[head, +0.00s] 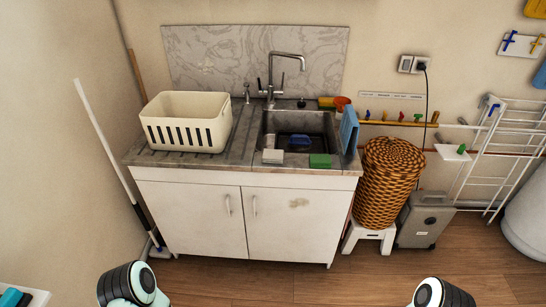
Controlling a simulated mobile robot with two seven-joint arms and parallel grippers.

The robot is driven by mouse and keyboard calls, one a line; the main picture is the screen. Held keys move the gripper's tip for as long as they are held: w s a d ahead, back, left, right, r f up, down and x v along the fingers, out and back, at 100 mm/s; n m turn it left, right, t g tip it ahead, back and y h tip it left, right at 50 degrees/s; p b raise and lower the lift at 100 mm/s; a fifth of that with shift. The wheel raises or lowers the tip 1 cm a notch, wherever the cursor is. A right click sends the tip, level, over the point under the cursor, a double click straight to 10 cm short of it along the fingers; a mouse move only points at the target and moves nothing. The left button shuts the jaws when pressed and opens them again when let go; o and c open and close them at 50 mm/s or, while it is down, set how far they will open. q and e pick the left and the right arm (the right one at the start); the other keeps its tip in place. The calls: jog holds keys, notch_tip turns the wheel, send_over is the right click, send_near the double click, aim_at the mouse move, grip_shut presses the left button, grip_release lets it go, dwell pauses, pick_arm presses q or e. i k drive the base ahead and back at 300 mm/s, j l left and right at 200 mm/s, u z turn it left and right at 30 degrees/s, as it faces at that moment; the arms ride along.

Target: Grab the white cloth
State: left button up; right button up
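A small white folded item (273,156), which may be the white cloth, lies on the front edge of the sink counter (185,162), left of a green sponge-like block (320,160). Another white piece (453,153) sits by the drying rack at right with a small green thing on it; I cannot tell if it is cloth. Parts of my two arms show at the bottom edge, low left and low right, far from the counter. Neither gripper's fingers are in view.
A cream basket (187,122) stands on the counter's left side. The sink (299,130) has a tall faucet (271,80); a blue cloth (349,130) hangs at its right. A wicker hamper (388,183) stands on a white stool (368,236). The floor before the cabinet is clear.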

aim_at(268, 156)
jog(key=u, duration=0.5)
jog(key=i+l+u, duration=0.1)
jog(key=u, duration=0.35)
jog(key=l+u, duration=0.3)
jog(key=u, duration=0.15)
jog(key=l+u, duration=0.25)
jog(key=u, duration=0.15)
jog(key=i+l, duration=0.05)
